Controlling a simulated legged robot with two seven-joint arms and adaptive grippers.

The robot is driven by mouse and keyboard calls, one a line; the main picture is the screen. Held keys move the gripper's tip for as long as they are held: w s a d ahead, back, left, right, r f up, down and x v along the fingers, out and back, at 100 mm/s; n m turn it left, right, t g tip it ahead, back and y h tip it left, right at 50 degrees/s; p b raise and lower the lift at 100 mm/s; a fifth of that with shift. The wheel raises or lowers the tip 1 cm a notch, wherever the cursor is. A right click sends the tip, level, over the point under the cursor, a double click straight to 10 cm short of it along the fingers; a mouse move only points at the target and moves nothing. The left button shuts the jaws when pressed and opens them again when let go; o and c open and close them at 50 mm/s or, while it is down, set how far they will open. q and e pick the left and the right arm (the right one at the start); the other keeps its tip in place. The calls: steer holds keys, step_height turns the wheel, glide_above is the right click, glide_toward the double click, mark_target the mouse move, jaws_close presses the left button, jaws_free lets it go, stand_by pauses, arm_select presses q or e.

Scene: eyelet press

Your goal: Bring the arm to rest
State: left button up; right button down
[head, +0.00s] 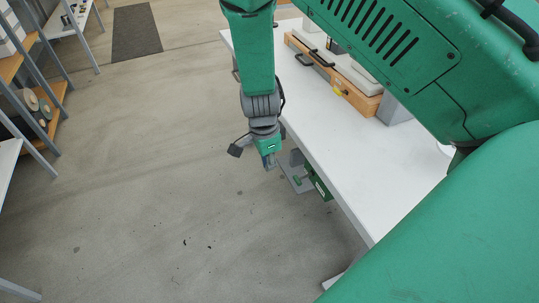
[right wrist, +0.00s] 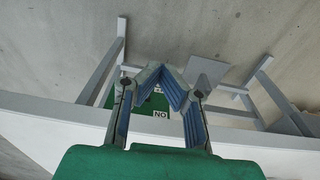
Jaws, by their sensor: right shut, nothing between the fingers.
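My right gripper (head: 269,163) hangs beside the near-left edge of the white table in the head view, over the grey floor. In the right wrist view its blue-padded fingers (right wrist: 165,72) come together at the tips, shut and empty. A green device (head: 318,184) with a grey plate sits at the table edge, just right of and apart from the gripper. In the right wrist view a green part with a "NO" label (right wrist: 160,114) shows behind the fingers, partly hidden by them. My left gripper is not in view.
The white table (head: 335,165) holds a wooden case (head: 350,88) with black handles. Shelving with wooden boards (head: 55,98) stands at the left. A dark mat (head: 136,32) lies on the floor farther back. The floor left of the gripper is clear.

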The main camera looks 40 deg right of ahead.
steer(key=shift+a, duration=0.25)
steer(key=s+f+n, duration=0.4)
steer(key=s+n, duration=0.6)
steer(key=s, duration=0.1)
steer(key=s+f+n, duration=0.5)
steer(key=s+n, duration=0.5)
steer(key=s, duration=0.1)
steer(key=shift+s+a+t, duration=0.3)
steer(key=shift+a, duration=0.15)
steer(key=c, duration=1.6)
jaws_free()
steer(key=shift+s+a+n+y, duration=0.3)
steer(key=shift+s+a+n, duration=0.15)
steer(key=shift+n, duration=0.05)
steer(key=o, duration=0.6)
steer(key=shift+s+a, duration=0.1)
steer(key=shift+a, duration=0.1)
steer(key=shift+o, duration=0.2)
